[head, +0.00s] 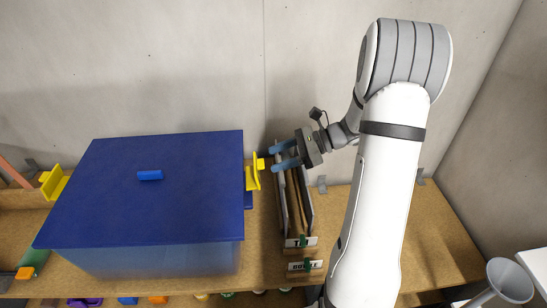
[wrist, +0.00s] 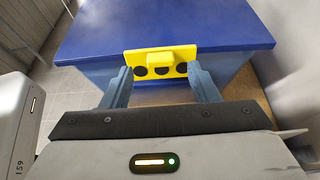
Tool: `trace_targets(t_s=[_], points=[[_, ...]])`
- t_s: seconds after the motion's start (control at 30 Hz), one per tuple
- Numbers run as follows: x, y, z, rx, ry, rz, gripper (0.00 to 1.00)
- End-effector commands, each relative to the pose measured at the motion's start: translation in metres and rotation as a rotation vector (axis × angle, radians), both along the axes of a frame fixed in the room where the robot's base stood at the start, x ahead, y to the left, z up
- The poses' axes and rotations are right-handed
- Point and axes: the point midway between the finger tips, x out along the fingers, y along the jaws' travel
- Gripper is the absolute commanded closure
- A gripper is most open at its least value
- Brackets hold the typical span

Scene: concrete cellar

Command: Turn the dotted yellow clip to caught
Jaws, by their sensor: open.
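The dotted yellow clip (wrist: 160,70) is on the near side of the box in the wrist view, just below the lid edge. It has a raised tab and dark round dots. In the head view the yellow clip (head: 254,171) at the box's right side stands slightly outward from the wall. Its dots are not visible there. The box has a blue lid (head: 130,205) and a translucent blue body (head: 160,262). My gripper (head: 279,155) is open and empty, right of the clip. In the wrist view my gripper's (wrist: 161,84) blue fingers are either side of the clip's lower part; contact is unclear.
Another yellow clip (head: 55,183) sticks out at the box's left side. A blue handle (head: 150,175) lies on the lid. A rack with upright boards (head: 296,205) and labelled fronts stands close right of the box. The wall (head: 200,70) is behind. The bench (head: 420,240) is clear at right.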

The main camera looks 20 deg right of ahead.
Motion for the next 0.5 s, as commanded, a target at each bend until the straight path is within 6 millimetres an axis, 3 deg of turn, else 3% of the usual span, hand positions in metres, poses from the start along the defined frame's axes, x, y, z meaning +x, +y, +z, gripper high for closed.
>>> trace_targets(t_s=[0.2, 0.5], points=[[0.004, 0.02, -0.008, 0.0, 0.001, 0.001, 0.45], [0.004, 0.022, -0.01, -0.001, 0.0, -0.001, 0.45]])
